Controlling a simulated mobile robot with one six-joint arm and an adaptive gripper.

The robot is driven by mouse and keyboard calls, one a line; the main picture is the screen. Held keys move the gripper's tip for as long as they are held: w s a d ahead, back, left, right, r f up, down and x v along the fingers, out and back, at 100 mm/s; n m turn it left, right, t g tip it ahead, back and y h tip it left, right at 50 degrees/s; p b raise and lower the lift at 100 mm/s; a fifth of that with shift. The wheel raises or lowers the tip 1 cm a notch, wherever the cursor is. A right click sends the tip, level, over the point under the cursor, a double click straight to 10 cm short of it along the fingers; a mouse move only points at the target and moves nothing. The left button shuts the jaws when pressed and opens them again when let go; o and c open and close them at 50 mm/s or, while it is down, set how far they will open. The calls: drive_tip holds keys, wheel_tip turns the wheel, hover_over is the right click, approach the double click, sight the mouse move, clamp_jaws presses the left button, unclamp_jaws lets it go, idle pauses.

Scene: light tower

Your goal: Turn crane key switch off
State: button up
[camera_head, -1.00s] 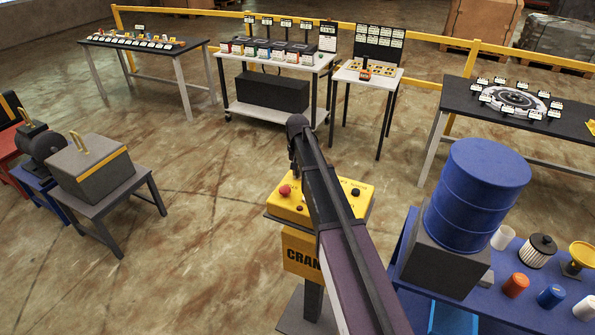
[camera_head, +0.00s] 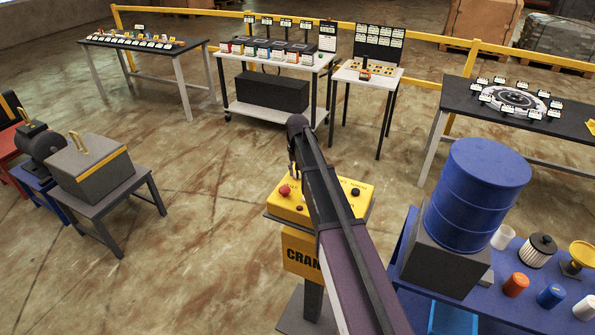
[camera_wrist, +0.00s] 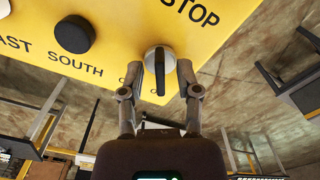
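The yellow crane control box (camera_head: 290,210) stands on a post in the middle of the head view, partly covered by my arm. In the wrist view its yellow panel (camera_wrist: 110,55) fills the top. The key switch (camera_wrist: 149,56) is a round silver piece with a dark upright key (camera_wrist: 160,76) at the panel's lower edge. My gripper (camera_wrist: 159,68) is open, with one finger to each side of the key. A gap shows between each finger and the key. In the head view my arm hides the switch and most of the gripper.
A black knob (camera_wrist: 75,34) sits left of the switch, with lettering SOUTH and STOP nearby. A red button (camera_head: 285,190) and another black knob (camera_head: 355,191) show on the box. A blue drum (camera_head: 478,195) stands to the right. Open floor lies left of the box.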

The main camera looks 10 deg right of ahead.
drive_tip(key=shift+m, duration=0.5)
drive_tip(key=m, duration=1.1)
wheel_tip(320, 180, up, 14)
drive_tip(key=p, duration=1.4)
drive_tip(key=s+f+n+b, duration=0.4)
drive_tip(key=s, duration=0.6)
drive_tip(key=s+f+n+b, duration=0.4)
drive_tip(key=s+f+b, duration=0.1)
drive_tip(key=s, duration=0.5)
drive_tip(key=s+d+f+n+b, duration=0.1)
drive_tip(key=s+f+n+b, duration=0.3)
drive_tip(key=s, duration=0.6)
drive_tip(key=shift+f+n+b, duration=0.4)
drive_tip(key=shift+f+b, duration=0.1)
drive_tip(key=shift+f, duration=0.05)
drive_tip(key=shift+s, duration=0.2)
drive_tip(key=shift+r, duration=0.1)
